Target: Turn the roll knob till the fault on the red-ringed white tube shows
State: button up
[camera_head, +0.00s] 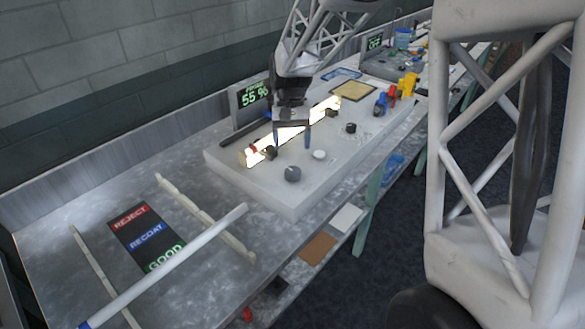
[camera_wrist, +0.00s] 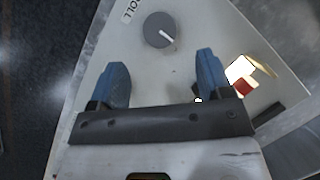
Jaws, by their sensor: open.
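The white tube (camera_head: 320,111) lies brightly lit along the pale console, with a red ring (camera_head: 252,149) near its left end. The ring also shows in the wrist view (camera_wrist: 246,85) beside the glowing end. A grey round knob (camera_head: 292,174) sits on the console's near left part. In the wrist view the knob (camera_wrist: 160,30) has a white pointer line and an upside-down label that seems to read ROLL. My gripper (camera_wrist: 162,68) is open and empty, its blue fingers apart, with the knob ahead of the gap. No fault mark is discernible in the glare.
A white button (camera_head: 319,155) and a black knob (camera_head: 351,128) share the console (camera_head: 235,178). A display (camera_head: 255,95) reads 55 %. A REJECT/RECOAT/GOOD board (camera_head: 146,235) lies left, with another blue-ended tube (camera_head: 170,262) across rails. Coloured clamps (camera_head: 408,84) stand at the right.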

aim_at(292, 170)
jog(key=shift+x, duration=3.85)
jog(key=c, duration=0.9)
jog(key=shift+a+n+h, duration=0.1)
jog(key=shift+n+h, duration=0.8)
jog(key=shift+n, duration=1.5)
jog(key=o, duration=0.9)
jog(key=shift+r, duration=0.1)
jog(key=v, duration=0.7)
jog(key=shift+r, duration=0.35)
